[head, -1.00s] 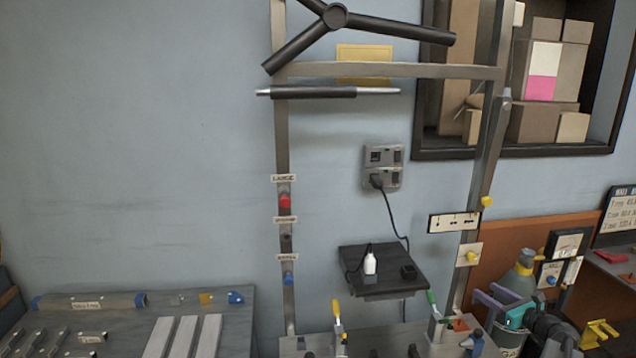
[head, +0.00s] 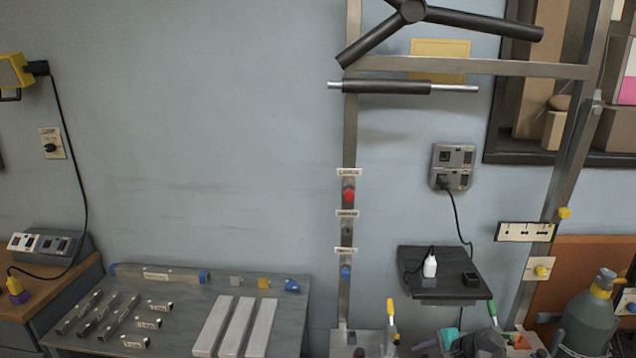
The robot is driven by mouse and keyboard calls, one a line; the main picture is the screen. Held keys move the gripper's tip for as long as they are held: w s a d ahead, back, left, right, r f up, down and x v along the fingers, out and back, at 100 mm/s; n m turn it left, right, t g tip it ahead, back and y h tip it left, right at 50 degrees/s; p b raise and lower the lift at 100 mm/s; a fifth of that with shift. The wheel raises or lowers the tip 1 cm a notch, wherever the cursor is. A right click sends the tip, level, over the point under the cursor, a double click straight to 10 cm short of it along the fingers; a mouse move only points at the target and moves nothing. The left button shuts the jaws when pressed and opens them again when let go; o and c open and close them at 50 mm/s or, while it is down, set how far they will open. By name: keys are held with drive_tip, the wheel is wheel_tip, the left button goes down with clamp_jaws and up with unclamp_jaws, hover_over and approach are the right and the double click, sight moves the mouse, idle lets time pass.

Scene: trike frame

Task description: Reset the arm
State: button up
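A dark grey jointed shape (head: 482,343) at the bottom edge of the head view, right of centre, looks like part of my arm. A small teal and pinkish end, seemingly my gripper (head: 438,341), shows just left of it, low in front of the fixture with the yellow and green handles. It is small and partly cut off by the frame, so I cannot tell whether its fingers are open or shut. No held object can be made out.
A grey bench (head: 180,318) with metal tubes and bars stands at left. A metal frame (head: 351,140) with labelled buttons rises at centre. A small dark shelf (head: 445,288) holds a white bottle (head: 430,266). A green bottle (head: 588,322) stands at lower right.

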drive_tip(key=s+a+f+n+g+h, duration=0.3)
drive_tip(key=s+a+n, duration=0.4)
drive_tip(key=a+n, duration=0.1)
drive_tip(key=s+a+f+n+g+h, duration=0.2)
drive_tip(key=s+a+f+n, duration=0.2)
drive_tip(key=s+a+n, duration=0.25)
drive_tip(key=s+f+n+g+b, duration=0.1)
drive_tip(key=s+f+g+b, duration=0.5)
drive_tip(key=s+f, duration=1.9)
wheel_tip(320, 180, down, 3)
drive_tip(key=b, duration=0.4)
drive_tip(key=shift+s+a, duration=0.2)
drive_tip(key=shift+a, duration=0.2)
